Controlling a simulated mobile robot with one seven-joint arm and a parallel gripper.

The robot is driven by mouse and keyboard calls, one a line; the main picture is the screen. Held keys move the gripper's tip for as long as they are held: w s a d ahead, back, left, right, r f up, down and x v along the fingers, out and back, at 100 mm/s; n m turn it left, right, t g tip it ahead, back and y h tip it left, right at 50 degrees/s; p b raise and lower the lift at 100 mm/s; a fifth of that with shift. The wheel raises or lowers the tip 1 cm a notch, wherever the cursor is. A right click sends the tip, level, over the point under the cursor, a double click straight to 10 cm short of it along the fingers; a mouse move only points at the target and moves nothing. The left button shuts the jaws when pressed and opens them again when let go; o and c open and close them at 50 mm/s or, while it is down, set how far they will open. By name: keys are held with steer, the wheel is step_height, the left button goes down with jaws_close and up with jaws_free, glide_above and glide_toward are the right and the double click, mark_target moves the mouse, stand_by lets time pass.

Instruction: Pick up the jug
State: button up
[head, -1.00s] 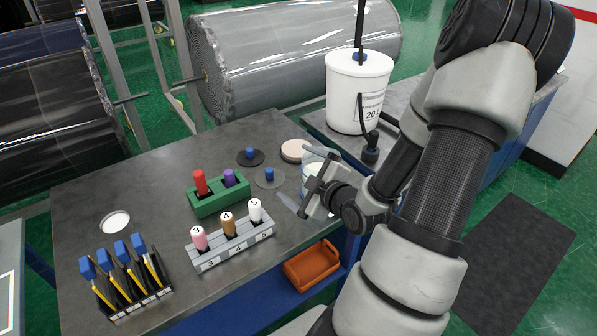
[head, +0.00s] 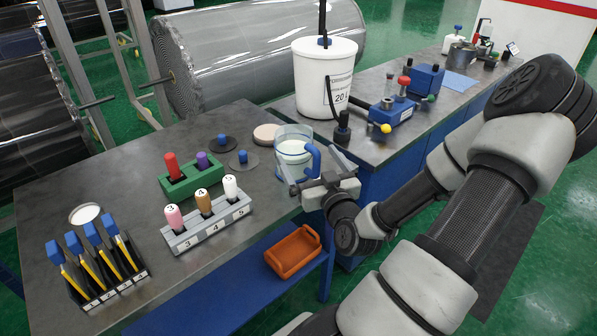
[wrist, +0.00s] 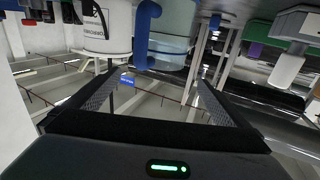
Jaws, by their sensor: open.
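The jug (head: 293,153) is a clear container with whitish contents and a blue handle (head: 314,158) on its right side. It stands upright at the right edge of the dark grey table (head: 130,175). My gripper (head: 316,172) is open and empty at the front right of the jug, close to the handle. In the wrist view the jug (wrist: 175,42) and its blue handle (wrist: 143,35) show at the top, beyond my open fingertips (wrist: 157,82). The handle lies within the span of the jaws, slightly left of their middle. Contact is not visible.
A white bucket (head: 322,85) and a dark bottle (head: 343,130) stand close behind the jug. A beige disc (head: 267,134) and knobbed lids lie to its left. An orange tray (head: 293,252) sits below.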

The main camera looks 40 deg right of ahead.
mark_target(302, 148)
steer(key=x, duration=0.5)
steer(key=shift+f+x, duration=0.1)
steer(key=shift+x, duration=1.35)
steer(key=shift+f+x, duration=0.15)
steer(key=shift+x, duration=1.3)
steer(key=c, duration=1.7)
steer(key=shift+r, duration=0.1)
steer(key=shift+c, duration=1.1)
steer(key=shift+r, duration=0.1)
